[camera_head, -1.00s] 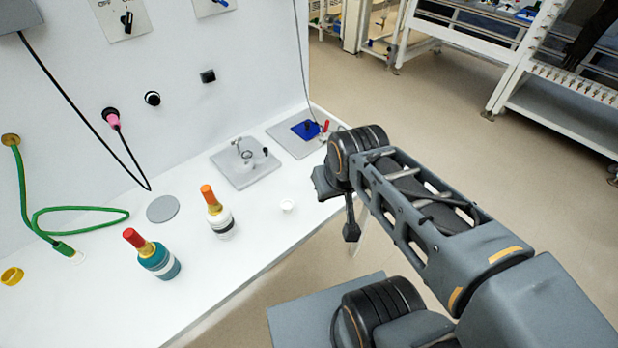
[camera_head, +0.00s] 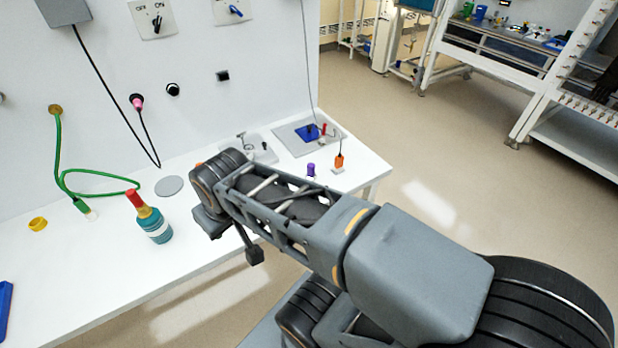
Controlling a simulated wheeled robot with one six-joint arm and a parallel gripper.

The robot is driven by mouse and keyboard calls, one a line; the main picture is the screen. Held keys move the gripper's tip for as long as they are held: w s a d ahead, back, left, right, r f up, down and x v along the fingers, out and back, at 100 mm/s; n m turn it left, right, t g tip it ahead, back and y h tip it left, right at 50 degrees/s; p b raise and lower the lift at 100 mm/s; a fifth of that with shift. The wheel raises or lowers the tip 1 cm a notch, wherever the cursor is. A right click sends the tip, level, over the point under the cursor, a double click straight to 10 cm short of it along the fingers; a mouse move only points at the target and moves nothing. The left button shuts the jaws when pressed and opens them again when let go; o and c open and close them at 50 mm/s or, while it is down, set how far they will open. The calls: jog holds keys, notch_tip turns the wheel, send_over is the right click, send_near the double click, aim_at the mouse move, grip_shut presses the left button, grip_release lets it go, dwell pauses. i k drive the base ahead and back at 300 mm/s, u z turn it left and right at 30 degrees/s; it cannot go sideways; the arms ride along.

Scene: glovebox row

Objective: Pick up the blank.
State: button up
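I cannot tell which object is the blank.
A teal bottle with a red cap (camera_head: 150,218) stands left of my arm, near a grey disc (camera_head: 169,186) and green hose (camera_head: 97,186). A grey plate with a fitting (camera_head: 262,150) and a plate with a blue block (camera_head: 307,133) lie behind.

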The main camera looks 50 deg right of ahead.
aim_at(310, 175)
jog(key=k, duration=0.6)
jog(key=z, duration=0.8)
jog(key=i, duration=0.5)
jog(key=u, duration=0.05)
